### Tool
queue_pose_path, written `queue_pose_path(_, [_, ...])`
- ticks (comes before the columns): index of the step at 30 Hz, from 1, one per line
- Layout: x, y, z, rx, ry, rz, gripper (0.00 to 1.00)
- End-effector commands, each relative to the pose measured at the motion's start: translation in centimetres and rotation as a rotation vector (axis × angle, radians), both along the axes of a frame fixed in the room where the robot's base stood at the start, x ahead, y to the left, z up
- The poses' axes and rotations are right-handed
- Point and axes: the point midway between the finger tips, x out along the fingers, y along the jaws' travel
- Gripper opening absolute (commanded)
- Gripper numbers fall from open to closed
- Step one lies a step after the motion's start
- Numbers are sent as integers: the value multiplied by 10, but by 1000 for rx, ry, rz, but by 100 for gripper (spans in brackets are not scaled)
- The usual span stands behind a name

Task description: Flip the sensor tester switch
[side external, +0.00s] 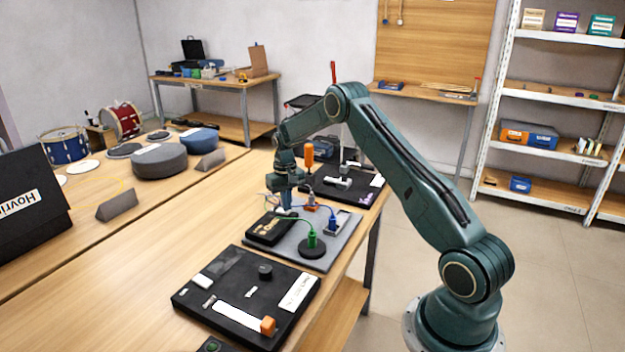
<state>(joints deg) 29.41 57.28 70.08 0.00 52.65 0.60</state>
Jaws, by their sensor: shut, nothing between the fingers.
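A grey board (322,262) lies on the wooden bench, with a black box (268,230) at its left that looks like the sensor tester. A green plug (312,240) stands on a round black base at the board's front, its green cable looping toward the box. A blue plug (333,225) sits on a small panel at the right. My gripper (287,207) points down over the back of the board, close behind the box. It is shut and empty. The switch is too small or hidden to make out, and I cannot tell whether my fingertips touch anything.
A black panel (237,293) with an orange-ended slider lies in front of the board. Another black panel (365,194) lies behind, near an upright orange-handled tool (309,155). Round grey pads (159,160) and drums are at the far left. Bare bench (150,245) lies left of the board.

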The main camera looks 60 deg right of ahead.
Motion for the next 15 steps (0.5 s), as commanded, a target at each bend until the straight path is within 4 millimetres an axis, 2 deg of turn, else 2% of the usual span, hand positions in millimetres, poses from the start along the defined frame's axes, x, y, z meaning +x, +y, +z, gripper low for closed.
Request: queue_pose_path(15, [0, 0, -6, 0, 0, 0, 0])
